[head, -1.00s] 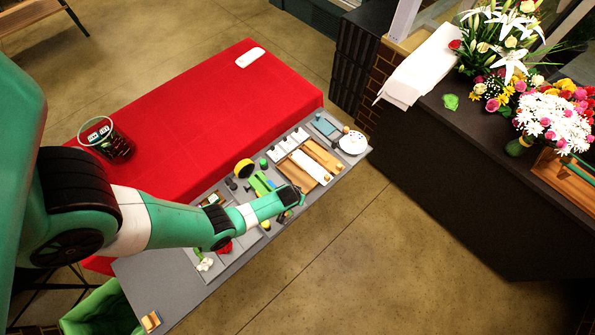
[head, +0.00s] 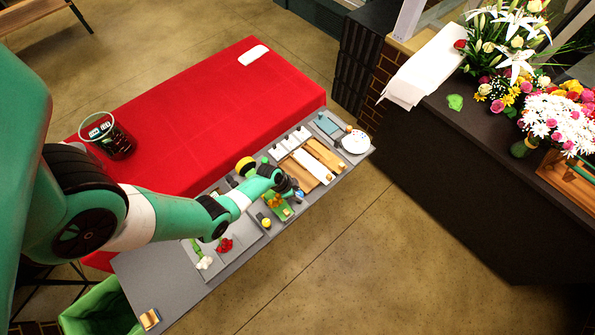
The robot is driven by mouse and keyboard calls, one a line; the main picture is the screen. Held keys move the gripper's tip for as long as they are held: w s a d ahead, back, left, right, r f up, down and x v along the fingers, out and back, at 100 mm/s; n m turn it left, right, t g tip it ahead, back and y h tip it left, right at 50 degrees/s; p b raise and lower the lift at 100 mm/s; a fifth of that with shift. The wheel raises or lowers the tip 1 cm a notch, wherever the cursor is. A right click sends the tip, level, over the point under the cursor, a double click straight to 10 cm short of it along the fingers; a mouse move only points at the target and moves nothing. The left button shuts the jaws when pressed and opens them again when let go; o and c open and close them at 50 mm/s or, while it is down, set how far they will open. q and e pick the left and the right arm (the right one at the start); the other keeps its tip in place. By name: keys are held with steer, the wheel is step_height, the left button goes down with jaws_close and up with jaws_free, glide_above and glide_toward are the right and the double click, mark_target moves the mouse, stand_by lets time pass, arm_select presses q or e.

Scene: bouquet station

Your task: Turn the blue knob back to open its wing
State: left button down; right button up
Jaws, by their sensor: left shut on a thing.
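My left gripper (head: 292,190) reaches over the grey work table from the left and points down at a small fixture near the front edge. It is shut on what looks like the blue knob (head: 299,194), a small bluish spot at the fingertips. The fingers cover most of the knob. A green fixture part (head: 277,207) with orange bits on it lies just left of the gripper. At this size I cannot tell the wing's angle. My right gripper is not in view.
Wooden and white boards (head: 313,165) lie right of the gripper, with a white palette (head: 355,142) at the far end. Red (head: 224,245) and white flower heads lie to the left. A red-covered table (head: 200,110) stands behind. The near left grey tabletop is mostly clear.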

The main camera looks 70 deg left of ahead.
arm_select(q)
steer(key=shift+a+m+h, duration=0.1)
steer(key=shift+m+h, duration=0.5)
steer(key=shift+m, duration=1)
steer(key=c, duration=0.5)
jaws_free()
